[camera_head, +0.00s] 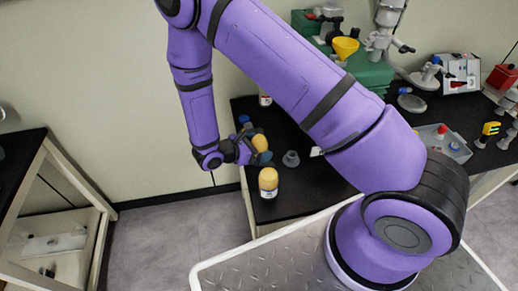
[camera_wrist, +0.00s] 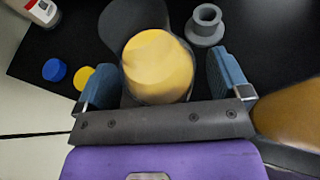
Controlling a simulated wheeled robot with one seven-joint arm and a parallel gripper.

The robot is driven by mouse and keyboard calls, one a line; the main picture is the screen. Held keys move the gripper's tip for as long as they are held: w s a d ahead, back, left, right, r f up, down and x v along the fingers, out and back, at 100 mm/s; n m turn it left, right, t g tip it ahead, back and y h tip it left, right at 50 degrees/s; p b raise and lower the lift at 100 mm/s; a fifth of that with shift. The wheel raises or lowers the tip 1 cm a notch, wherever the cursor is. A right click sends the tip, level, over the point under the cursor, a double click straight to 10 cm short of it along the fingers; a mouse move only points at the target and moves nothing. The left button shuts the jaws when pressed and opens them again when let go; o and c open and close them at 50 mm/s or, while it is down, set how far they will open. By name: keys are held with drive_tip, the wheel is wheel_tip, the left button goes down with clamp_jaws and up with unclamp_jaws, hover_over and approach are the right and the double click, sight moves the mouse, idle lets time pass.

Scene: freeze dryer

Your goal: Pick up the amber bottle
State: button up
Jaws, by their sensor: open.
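In the wrist view, a round yellow-orange top (camera_wrist: 158,65) stands between the two blue fingers of my gripper (camera_wrist: 164,80). Gaps show on both sides, so the fingers do not press on it. Its body below is hidden, so I cannot tell for sure that it is the amber bottle. In the head view, a yellow top (camera_head: 259,142) shows just beyond my gripper (camera_head: 256,153) at the black table's left side. Nearer the front edge stands a yellow-capped bottle with a pale label (camera_head: 268,183). An amber surface (camera_wrist: 288,105) fills the wrist view's right edge.
A grey flanged piece (camera_wrist: 205,25) stands close to the right finger. A blue cap (camera_wrist: 54,70) and a small yellow cap (camera_wrist: 83,78) lie to the left. A white-and-red container (camera_wrist: 42,12) is farther off. A tray (camera_head: 440,142) sits on the table's right.

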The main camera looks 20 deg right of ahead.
drive_tip(key=shift+d+f, duration=0.1)
drive_tip(key=shift+d, duration=0.1)
drive_tip(key=c, duration=1.2)
